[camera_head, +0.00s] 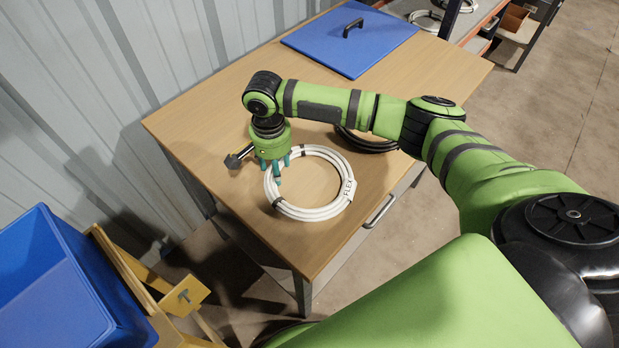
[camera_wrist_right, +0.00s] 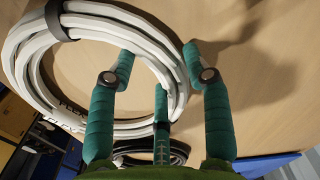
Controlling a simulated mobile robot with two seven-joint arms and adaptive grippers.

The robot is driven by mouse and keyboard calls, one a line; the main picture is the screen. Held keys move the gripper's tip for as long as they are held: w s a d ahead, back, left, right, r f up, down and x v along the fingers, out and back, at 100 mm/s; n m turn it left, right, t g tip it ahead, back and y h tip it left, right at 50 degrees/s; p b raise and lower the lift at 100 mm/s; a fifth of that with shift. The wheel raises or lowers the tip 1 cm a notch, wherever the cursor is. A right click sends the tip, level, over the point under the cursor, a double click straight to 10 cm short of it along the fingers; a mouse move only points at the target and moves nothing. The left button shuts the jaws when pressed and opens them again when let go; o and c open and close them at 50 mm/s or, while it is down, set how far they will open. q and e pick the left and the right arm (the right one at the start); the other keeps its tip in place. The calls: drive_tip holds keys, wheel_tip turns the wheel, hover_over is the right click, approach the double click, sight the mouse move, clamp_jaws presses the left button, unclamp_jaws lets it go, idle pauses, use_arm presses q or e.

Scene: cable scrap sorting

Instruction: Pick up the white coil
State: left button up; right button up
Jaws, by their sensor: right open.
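The white coil (camera_head: 310,213) is a ring of white cable with black ties and a FLEX label. It lies flat on the wooden table (camera_head: 215,110). My right gripper (camera_head: 277,175), with teal fingers, is open over the coil's left side. In the wrist view, the white coil (camera_wrist_right: 30,62) fills the upper left, and its near strands run between the spread fingers of my right gripper (camera_wrist_right: 160,62). The fingers are not closed on it. Whether a finger touches the coil I cannot tell. My left gripper is not in view.
A black coil (camera_head: 366,144) lies behind the white one, partly hidden by my right arm. A blue board (camera_head: 350,55) with a black handle lies at the table's back. A blue bin (camera_head: 50,280) stands at the lower left. The table's left part is mostly clear.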

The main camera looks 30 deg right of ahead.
drive_tip(key=shift+c, duration=1.2)
drive_tip(key=c, duration=0.7)
clamp_jaws()
drive_tip(key=shift+r, duration=0.45)
drive_tip(key=r, duration=0.3)
drive_tip(key=shift+d+r+b, duration=0.3)
drive_tip(key=shift+d+b, duration=0.05)
drive_tip(key=shift+d, duration=0.05)
drive_tip(key=s+d+r+b, duration=0.1)
drive_tip(key=s+d+r, duration=0.3)
drive_tip(key=d+r, duration=0.45)
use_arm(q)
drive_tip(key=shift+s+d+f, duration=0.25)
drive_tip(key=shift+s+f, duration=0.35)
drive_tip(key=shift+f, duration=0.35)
use_arm(e)
drive_tip(key=s+a+n, duration=0.6)
drive_tip(key=a+n, duration=0.1)
drive_tip(key=n, duration=0.2)
drive_tip(key=shift+s+f, duration=0.2)
drive_tip(key=shift+s, duration=0.1)
